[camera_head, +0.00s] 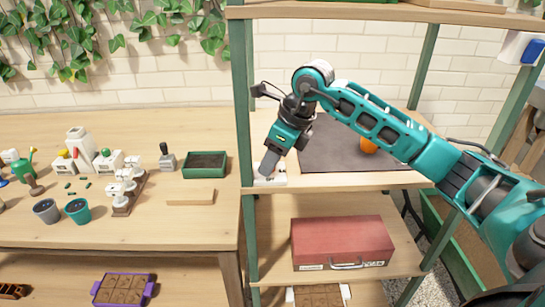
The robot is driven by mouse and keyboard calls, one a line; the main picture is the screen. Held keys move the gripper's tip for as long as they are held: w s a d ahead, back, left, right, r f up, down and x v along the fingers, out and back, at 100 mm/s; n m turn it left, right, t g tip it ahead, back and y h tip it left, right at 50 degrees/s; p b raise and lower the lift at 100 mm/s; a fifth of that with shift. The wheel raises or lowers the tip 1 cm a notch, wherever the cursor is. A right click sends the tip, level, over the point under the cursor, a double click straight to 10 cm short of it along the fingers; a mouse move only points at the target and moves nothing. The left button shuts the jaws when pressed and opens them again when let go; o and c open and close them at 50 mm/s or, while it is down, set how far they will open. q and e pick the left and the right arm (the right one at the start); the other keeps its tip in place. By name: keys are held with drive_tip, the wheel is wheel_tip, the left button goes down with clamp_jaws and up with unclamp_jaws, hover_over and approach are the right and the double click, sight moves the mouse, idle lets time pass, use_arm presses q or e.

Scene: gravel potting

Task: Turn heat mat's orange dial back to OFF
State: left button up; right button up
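The dark heat mat (325,150) lies flat on the shelf at the middle right. A small white box (277,180) sits at the shelf's front left corner beside the mat. My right gripper (268,168) points down at this box, its fingertips at or just above the box's top. The fingers look close together, but the gap between them is hidden from this angle. No orange dial can be made out on the box; the gripper covers part of it. My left gripper is out of view.
A round orange object (368,145) stands on the mat, partly behind my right arm. Green shelf posts (243,110) stand close left of the gripper. A red case (342,242) lies on the shelf below. The wooden bench (210,230) at left holds pots and a green tray (205,165).

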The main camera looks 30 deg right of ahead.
drive_tip(key=shift+o, duration=0.6)
drive_tip(key=v, duration=0.5)
drive_tip(key=shift+s+d+r, duration=0.1)
drive_tip(key=shift+r, duration=0.15)
use_arm(q)
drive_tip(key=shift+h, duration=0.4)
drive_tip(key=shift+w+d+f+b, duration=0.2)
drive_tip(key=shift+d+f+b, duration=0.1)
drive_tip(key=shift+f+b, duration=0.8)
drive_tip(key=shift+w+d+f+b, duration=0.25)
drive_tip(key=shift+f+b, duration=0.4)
drive_tip(key=shift+b, duration=0.9)
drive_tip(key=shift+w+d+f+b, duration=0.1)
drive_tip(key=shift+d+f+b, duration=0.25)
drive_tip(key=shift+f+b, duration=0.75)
use_arm(e)
drive_tip(key=s+d, duration=0.6)
drive_tip(key=s, duration=0.3)
drive_tip(key=shift+s+d+f, duration=0.3)
drive_tip(key=shift+d, duration=0.05)
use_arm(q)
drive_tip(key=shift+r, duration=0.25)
use_arm(e)
drive_tip(key=shift+s, duration=0.15)
